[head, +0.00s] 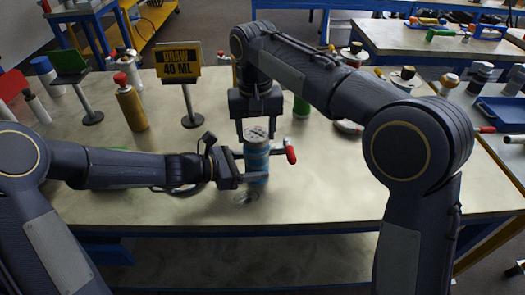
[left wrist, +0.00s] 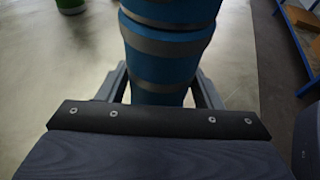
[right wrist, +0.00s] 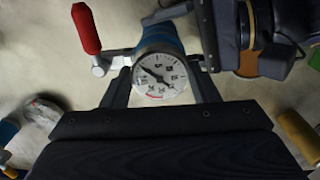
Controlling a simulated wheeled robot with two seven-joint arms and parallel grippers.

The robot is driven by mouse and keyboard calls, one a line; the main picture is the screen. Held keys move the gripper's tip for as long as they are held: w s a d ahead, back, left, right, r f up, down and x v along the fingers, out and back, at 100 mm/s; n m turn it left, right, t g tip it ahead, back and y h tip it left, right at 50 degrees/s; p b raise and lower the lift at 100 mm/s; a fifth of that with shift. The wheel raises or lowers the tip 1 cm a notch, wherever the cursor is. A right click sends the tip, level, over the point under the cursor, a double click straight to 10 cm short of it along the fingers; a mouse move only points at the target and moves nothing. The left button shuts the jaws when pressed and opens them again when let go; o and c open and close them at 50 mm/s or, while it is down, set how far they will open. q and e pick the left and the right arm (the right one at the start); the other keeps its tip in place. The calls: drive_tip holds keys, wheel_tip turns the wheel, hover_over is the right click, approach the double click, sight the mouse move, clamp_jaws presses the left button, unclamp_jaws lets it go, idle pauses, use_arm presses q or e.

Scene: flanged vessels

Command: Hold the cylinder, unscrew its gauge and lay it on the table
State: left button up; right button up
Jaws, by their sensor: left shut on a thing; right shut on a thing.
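The cylinder (head: 257,165) is blue with grey bands and stands upright near the middle of the table. It also fills the upper part of the left wrist view (left wrist: 165,65). My left gripper (head: 243,178) is shut on the cylinder's side, low down. The gauge (head: 256,134), with a round white dial, is at the cylinder's top; its dial and dark needle face the right wrist view (right wrist: 160,78). My right gripper (head: 257,128) reaches down from above, shut on the gauge. I cannot tell whether the gauge still touches the cylinder. A red-handled lever (head: 291,152) sticks out beside the gauge.
A "DRAW 40 ML" sign (head: 178,64) and an orange bottle (head: 130,105) stand behind my left arm. The table front (head: 330,200) is clear.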

drive_tip(key=n, duration=0.9)
drive_tip(key=o, duration=1.1)
drive_tip(key=shift+c, duration=0.2)
